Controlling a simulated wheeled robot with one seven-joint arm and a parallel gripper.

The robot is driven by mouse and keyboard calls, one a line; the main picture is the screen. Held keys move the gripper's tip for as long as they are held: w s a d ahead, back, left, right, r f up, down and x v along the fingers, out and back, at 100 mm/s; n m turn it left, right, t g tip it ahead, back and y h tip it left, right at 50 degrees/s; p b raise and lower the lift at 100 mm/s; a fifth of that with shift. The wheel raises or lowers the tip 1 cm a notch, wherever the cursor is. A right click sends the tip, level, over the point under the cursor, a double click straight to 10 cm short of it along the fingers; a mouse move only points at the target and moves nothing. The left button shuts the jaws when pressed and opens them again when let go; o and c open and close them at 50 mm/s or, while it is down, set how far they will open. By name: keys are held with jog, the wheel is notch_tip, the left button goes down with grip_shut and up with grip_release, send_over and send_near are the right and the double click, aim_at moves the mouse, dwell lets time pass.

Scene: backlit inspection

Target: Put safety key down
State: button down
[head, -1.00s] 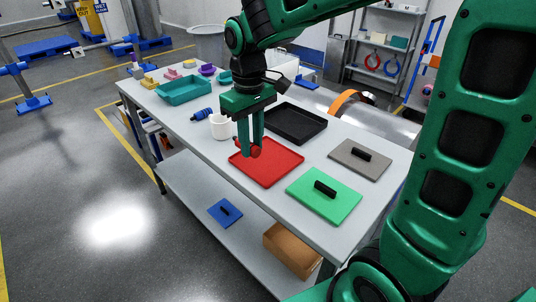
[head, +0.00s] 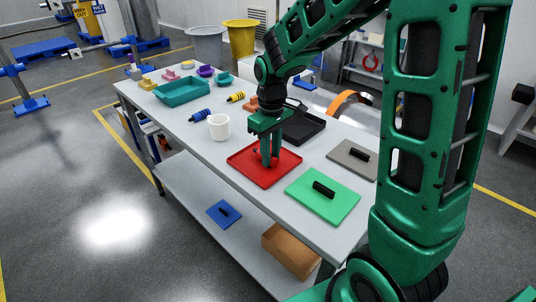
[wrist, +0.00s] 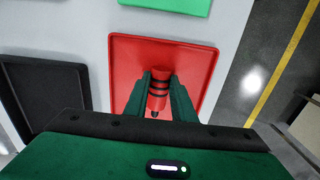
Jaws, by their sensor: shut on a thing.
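The safety key (wrist: 160,90) is red with black bands. My gripper (wrist: 162,84) is shut on it, with a green finger on either side. The key is over the red tray (wrist: 125,62) in the wrist view, surrounded by its rim. In the head view my gripper (head: 269,164) points down at the middle of the red tray (head: 286,176), and the fingers hide most of the key. I cannot tell whether the key touches the tray floor.
A white mug (head: 219,127) stands left of the red tray, a black tray (head: 309,130) behind it. A green plate with a black handle (head: 338,203) lies in front at right, a grey one (head: 347,152) beyond. A teal bin (head: 181,91) sits farther left.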

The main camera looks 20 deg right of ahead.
jog(key=shift+f, duration=0.1)
jog(key=c, duration=1.5)
grip_release()
notch_tip(320, 180, up, 12)
jog(key=s+d+f+m, duration=0.1)
jog(key=s+d+m, duration=0.2)
jog(key=s, duration=0.6)
jog(key=s+d+f+m, duration=0.2)
jog(key=s+d+m, duration=0.2)
jog(key=s, duration=0.5)
jog(key=s+d+f+m, duration=0.2)
jog(key=s+d+m, duration=0.1)
jog(key=s+d, duration=0.4)
jog(key=shift+s+d+m, duration=0.1)
jog(key=shift+s+m, duration=0.3)
jog(key=shift+s, duration=0.55)
